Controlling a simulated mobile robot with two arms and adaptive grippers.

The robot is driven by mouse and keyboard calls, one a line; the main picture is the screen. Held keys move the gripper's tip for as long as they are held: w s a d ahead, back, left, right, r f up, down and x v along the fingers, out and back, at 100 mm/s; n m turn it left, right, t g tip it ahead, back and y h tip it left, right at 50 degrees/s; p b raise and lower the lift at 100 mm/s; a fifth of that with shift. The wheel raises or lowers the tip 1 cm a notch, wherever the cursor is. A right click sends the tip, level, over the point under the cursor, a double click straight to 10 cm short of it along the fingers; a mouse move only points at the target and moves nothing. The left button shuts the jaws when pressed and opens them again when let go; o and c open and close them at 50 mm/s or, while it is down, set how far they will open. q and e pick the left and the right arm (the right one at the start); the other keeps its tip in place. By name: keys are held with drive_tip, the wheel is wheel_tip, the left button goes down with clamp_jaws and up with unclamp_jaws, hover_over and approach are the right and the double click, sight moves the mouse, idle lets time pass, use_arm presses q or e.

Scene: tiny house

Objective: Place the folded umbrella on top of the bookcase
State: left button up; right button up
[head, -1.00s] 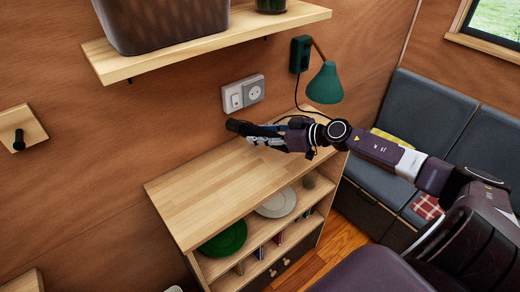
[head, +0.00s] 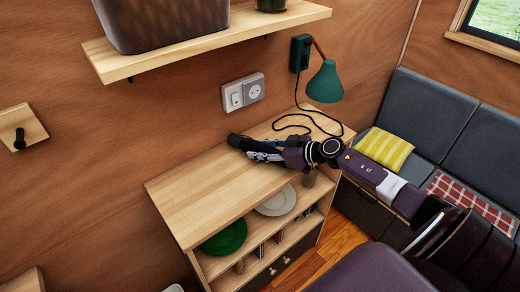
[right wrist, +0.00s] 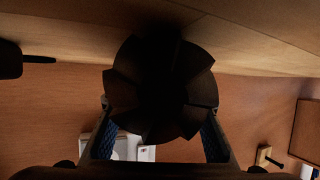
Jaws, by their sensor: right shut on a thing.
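The bookcase (head: 188,195) stands against the wood wall, with a bare, light wood top. My right gripper (head: 264,153) is over the back right part of that top, low, and shut on the dark folded umbrella (head: 238,142). In the head view only a short dark part of the umbrella shows, sticking out left of the fingers. In the right wrist view the umbrella (right wrist: 160,90) is seen end-on as a dark, pleated round shape between the fingers. I cannot tell whether it touches the top. My left gripper is not in view.
A wall shelf (head: 200,45) with a dark basket (head: 160,22) hangs above. A green lamp (head: 325,82) and its cord are behind my arm. Plates, including a green one (head: 225,238), sit inside the bookcase. The left part of the top is clear.

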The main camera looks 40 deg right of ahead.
drive_tip(key=o, duration=1.4)
drive_tip(key=shift+b+v, duration=0.3)
drive_tip(key=shift+v, duration=5.7)
drive_tip(key=shift+r, duration=0.1)
